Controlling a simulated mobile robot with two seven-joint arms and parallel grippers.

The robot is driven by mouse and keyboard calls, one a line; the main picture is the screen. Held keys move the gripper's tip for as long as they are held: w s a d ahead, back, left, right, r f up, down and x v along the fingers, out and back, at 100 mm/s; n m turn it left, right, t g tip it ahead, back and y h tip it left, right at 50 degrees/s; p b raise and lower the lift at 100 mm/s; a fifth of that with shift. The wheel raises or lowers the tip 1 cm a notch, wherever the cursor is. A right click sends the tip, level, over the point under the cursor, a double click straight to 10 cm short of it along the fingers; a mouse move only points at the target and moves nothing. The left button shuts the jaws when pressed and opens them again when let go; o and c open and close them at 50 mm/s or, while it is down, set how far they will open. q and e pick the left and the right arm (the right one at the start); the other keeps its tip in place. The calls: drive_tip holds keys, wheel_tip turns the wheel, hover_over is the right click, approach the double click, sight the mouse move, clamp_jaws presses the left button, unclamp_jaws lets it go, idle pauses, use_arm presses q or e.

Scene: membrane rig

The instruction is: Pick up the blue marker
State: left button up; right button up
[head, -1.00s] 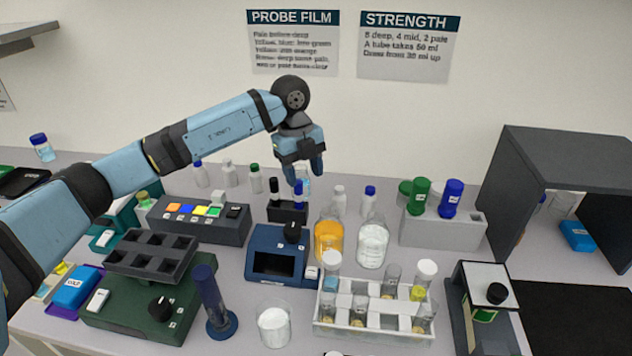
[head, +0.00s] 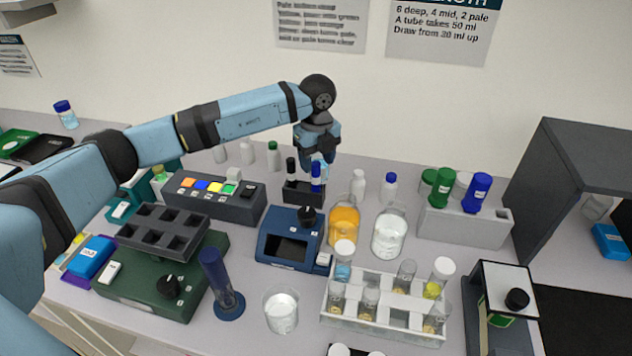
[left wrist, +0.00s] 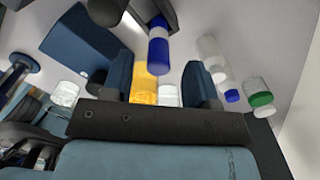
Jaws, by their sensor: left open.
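The blue marker (head: 316,178) stands upright in a small dark holder (head: 302,194), beside a black marker (head: 291,168). In the left wrist view the blue marker (left wrist: 158,56) shows blue with a white band, in the gap between the finger lines. My left gripper (head: 318,158) is open and points down at the top of the blue marker. The head view does not show clearly whether the fingers touch it. The left gripper's two fingers (left wrist: 158,82) also show in the left wrist view, apart.
An orange flask (head: 344,222) and a clear flask (head: 388,236) stand right of the holder. A blue device (head: 283,248) is in front of it and a button box (head: 214,202) to its left. Several bottles stand close behind. A tube rack (head: 385,325) is nearer.

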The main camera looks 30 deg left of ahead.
sight(316, 173)
use_arm(q)
wheel_tip(316, 173, down, 5)
drive_tip(key=shift+a+r+p, duration=0.15)
drive_tip(key=shift+p, duration=0.2)
drive_tip(key=c, duration=0.9)
drive_tip(key=shift+r, duration=0.1)
